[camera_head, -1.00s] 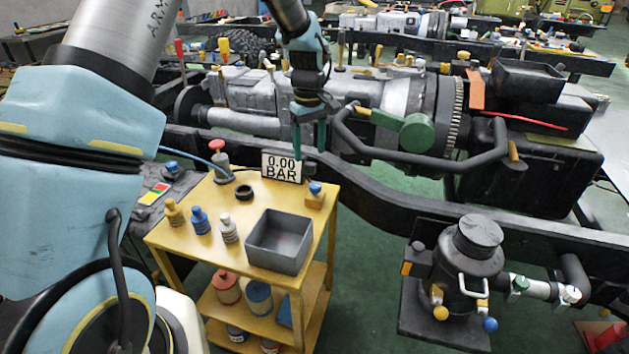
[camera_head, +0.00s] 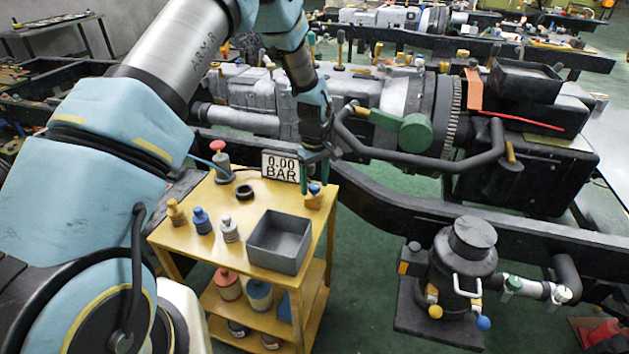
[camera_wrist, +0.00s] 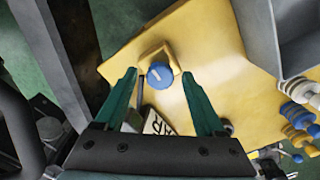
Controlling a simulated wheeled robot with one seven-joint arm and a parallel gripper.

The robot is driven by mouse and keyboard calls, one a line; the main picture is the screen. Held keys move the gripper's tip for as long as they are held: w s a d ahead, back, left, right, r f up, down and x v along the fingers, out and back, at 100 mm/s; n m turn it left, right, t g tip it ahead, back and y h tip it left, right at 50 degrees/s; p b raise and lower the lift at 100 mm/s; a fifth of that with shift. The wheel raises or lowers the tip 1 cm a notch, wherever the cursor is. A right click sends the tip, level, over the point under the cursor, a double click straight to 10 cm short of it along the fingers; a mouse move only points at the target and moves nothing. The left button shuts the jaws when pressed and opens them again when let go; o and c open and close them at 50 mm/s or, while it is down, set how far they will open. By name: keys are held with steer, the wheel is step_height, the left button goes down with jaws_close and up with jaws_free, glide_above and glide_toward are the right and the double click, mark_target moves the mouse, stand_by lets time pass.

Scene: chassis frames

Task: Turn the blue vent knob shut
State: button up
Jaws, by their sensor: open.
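A round blue knob (camera_head: 315,188) with a white mark on top stands on a small yellow block at the cart's back right corner. In the wrist view the blue knob (camera_wrist: 159,77) shows between the two green fingertips, with gaps on both sides. My gripper (camera_head: 315,183) is open and points down at the knob, its fingers close to it in the head view. I cannot tell whether the tips are above or level with the knob. A display sign (camera_head: 280,166) reading 0.00 BAR stands just left of the gripper.
A dark chassis rail (camera_head: 430,211) and a bent black pipe (camera_head: 400,154) lie close behind and right of the gripper.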

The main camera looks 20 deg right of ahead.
jaws_close()
stand_by(0.6)
